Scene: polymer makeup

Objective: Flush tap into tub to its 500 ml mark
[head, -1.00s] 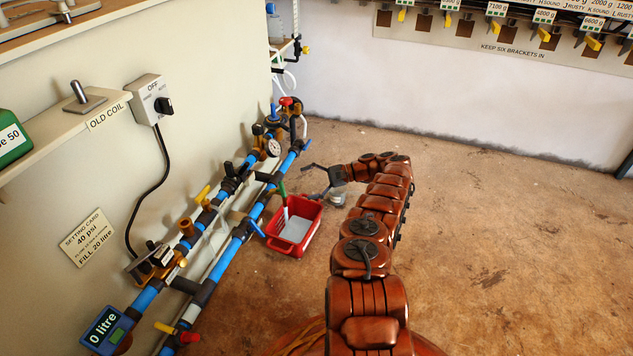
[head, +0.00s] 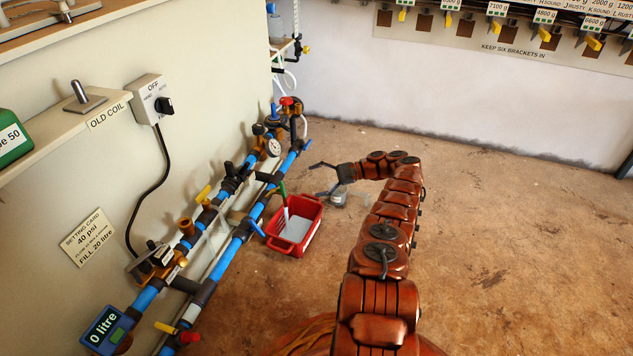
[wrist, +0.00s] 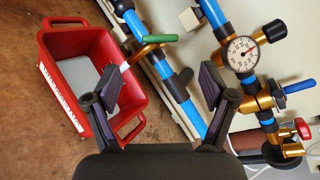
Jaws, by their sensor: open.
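The red tub (head: 280,233) stands on the floor beside the blue pipework. It also shows in the wrist view (wrist: 60,42), with white markings on its side. Its inside shows a flat pale grey area; I cannot tell whether this is water or the bottom. The 500 ml mark is not legible. A brass tap with a green handle (wrist: 160,39) reaches over the tub's edge; the handle also shows in the head view (head: 282,189). My gripper (head: 318,179) is open and empty, right of the tub. In the wrist view its fingers (wrist: 163,87) are spread, with the green handle beyond them.
A pressure gauge (wrist: 241,53) and a blue-handled valve (wrist: 298,87) are on the pipework. A meter reads 0 litre (head: 104,328). A switch box (head: 152,99) points to OFF. Floor to the right is open.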

